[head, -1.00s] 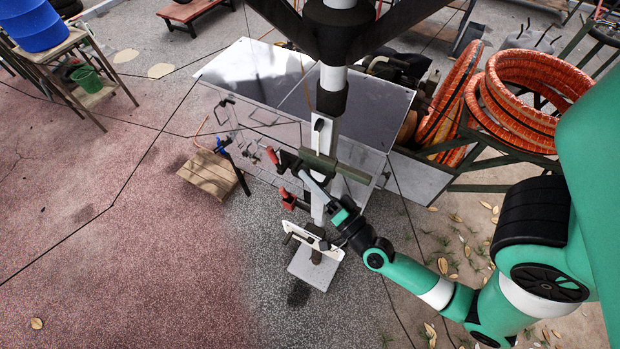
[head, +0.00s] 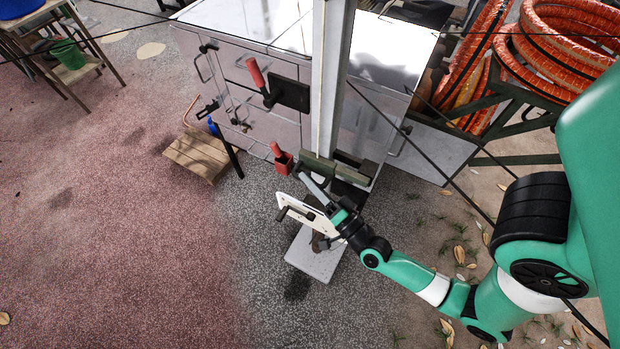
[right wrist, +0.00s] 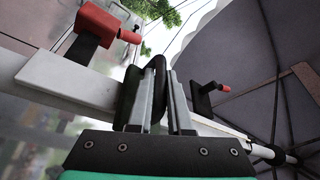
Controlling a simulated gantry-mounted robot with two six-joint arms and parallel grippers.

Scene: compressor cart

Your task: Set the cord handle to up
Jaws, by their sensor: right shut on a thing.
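My right gripper (head: 308,180) is shut on a dark bar-shaped piece, which I take to be the cord handle (head: 321,165), beside the pale upright pole (head: 331,80). The handle lies across the pole, low down. In the right wrist view my gripper fingers (right wrist: 158,95) close around a black part (right wrist: 130,100) in front of the white pole (right wrist: 60,80). Fingers hide part of it. A red-ended fitting (head: 281,156) is just left of the gripper. My left gripper is not in view.
A silver cabinet cart (head: 250,60) stands behind the pole. Orange hose coils (head: 560,50) lie at upper right. A white panel (head: 298,215) and base plate (head: 317,262) are below. A grey canopy (right wrist: 270,60) spreads overhead.

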